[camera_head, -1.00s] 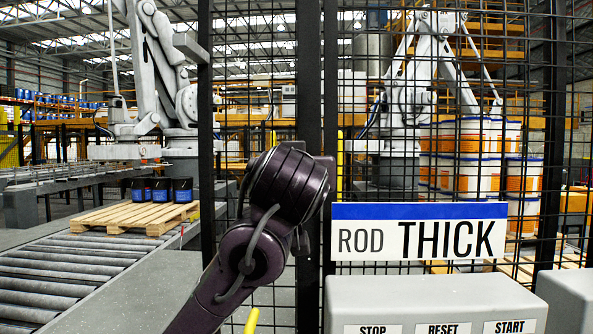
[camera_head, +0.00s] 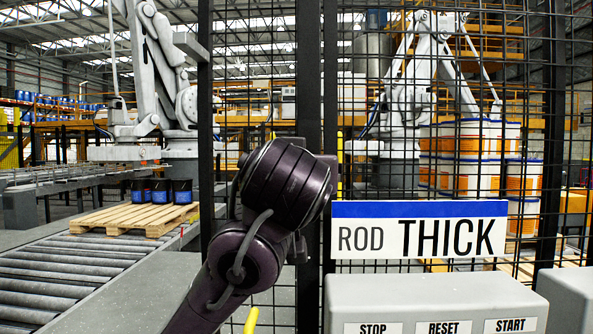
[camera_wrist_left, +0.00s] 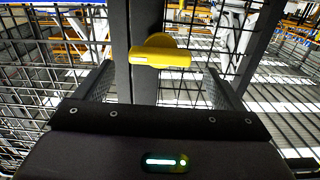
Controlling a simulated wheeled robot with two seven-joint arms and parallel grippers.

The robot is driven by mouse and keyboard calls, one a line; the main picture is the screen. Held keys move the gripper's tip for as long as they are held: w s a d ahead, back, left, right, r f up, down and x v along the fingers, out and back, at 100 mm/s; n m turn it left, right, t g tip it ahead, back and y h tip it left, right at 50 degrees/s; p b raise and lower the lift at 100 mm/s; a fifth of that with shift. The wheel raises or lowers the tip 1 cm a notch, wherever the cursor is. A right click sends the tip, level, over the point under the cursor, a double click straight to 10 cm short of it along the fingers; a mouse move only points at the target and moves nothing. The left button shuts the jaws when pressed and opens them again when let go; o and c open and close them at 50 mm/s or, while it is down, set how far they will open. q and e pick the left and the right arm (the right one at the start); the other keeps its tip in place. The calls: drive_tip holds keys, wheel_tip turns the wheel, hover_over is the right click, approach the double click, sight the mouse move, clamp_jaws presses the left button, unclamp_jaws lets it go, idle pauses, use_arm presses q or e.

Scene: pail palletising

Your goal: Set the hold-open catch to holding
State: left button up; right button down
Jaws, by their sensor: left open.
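The yellow catch (camera_wrist_left: 160,56), a rounded knob with a blocky bar, sits on a dark upright post of the mesh gate in the left wrist view. Its bar lies level across the post. My left gripper (camera_wrist_left: 158,70) is open, with one finger on each side of the catch and a gap to both. I see no contact. In the head view my dark purple left arm stands before the gate and hides the gripper and the catch. My right gripper is in neither view.
Black mesh fencing (camera_head: 420,185) with dark posts fills the front. A "ROD THICK" sign (camera_head: 419,230) hangs at right, above a grey button box (camera_head: 430,300) labelled STOP, RESET and START. A roller conveyor (camera_head: 60,268) with a wooden pallet (camera_head: 120,218) lies left.

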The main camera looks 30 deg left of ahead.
use_arm(q)
drive_tip(key=v, duration=0.4)
drive_tip(key=shift+s+d, duration=0.1)
drive_tip(key=shift+s, duration=0.05)
